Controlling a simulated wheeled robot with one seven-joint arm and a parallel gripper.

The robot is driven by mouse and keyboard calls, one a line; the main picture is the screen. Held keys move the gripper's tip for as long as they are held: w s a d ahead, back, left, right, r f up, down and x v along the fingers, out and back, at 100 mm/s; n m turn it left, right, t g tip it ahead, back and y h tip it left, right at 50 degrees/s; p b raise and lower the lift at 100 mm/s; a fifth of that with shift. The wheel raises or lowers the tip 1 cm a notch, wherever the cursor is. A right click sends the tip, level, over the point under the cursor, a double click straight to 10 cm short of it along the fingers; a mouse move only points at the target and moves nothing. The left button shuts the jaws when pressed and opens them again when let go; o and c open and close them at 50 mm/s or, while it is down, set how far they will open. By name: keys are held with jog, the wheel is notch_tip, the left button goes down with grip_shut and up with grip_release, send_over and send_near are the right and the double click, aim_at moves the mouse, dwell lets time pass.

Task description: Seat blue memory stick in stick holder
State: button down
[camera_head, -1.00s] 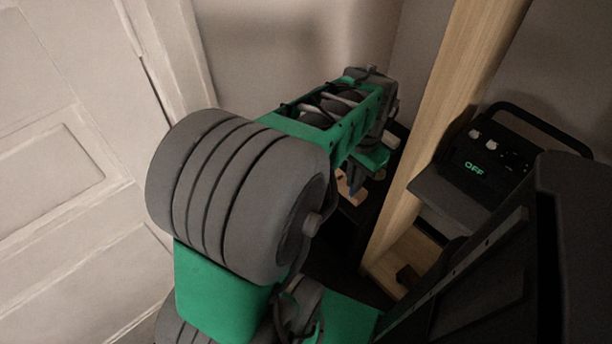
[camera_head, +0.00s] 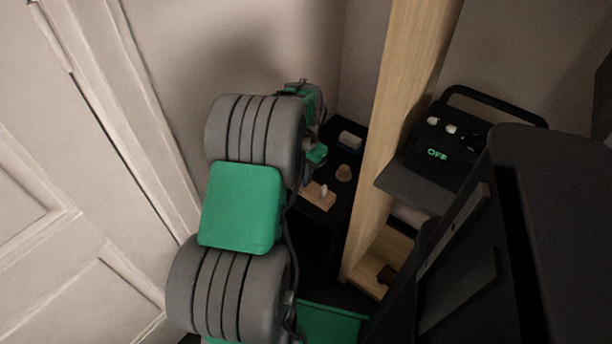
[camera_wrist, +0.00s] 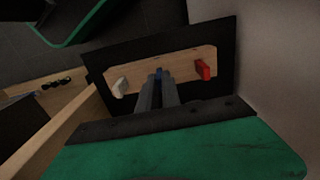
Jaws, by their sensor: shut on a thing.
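The wooden stick holder (camera_head: 316,201) lies on a black table (camera_head: 313,240), partly behind my arm in the head view. In the wrist view the holder (camera_wrist: 183,66) is a pale wooden bar. A white stick (camera_wrist: 121,87) stands at its left end and a red stick (camera_wrist: 203,69) at its right end. My gripper (camera_wrist: 157,80) is shut on the blue memory stick (camera_wrist: 158,72), over the middle of the holder between them. Only the stick's top shows between the fingertips. I cannot tell whether its lower end is in the holder or above it.
A wooden post (camera_head: 388,140) rises close at the right. A black device reading OFF (camera_head: 437,153) is beyond it. A wall and door (camera_head: 110,130) are left.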

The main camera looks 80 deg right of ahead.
jog(key=c, duration=1.5)
grip_release()
jog(key=shift+r, duration=0.1)
jog(key=shift+c, duration=0.2)
notch_tip(320, 180, up, 12)
jog(key=p, duration=0.3)
